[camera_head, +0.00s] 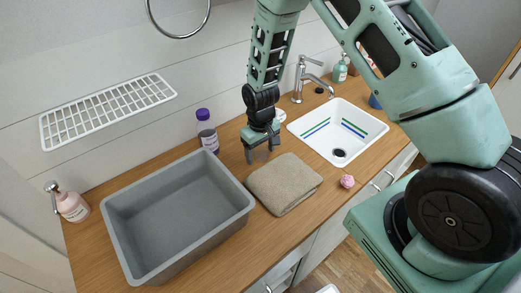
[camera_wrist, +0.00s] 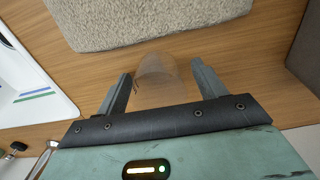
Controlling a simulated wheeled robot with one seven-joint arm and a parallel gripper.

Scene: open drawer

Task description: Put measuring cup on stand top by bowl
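A clear, see-through cup, apparently the measuring cup (camera_wrist: 158,78), stands on the wooden counter in the wrist view. My gripper (camera_wrist: 160,84) is open, with one finger on each side of the cup and small gaps to it. In the head view my gripper (camera_head: 262,155) points down at the counter, behind the folded towel. The cup is hard to make out there. I cannot see a bowl or a clear stand top in either view.
A folded beige towel (camera_head: 284,184) lies close to my gripper. A grey bin (camera_head: 122,243) is to the left, a white sink (camera_head: 318,130) to the right. A purple-capped bottle (camera_head: 207,132) stands behind; a pink object (camera_head: 347,181) lies near the front edge. A wire rack (camera_head: 108,110) is at left.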

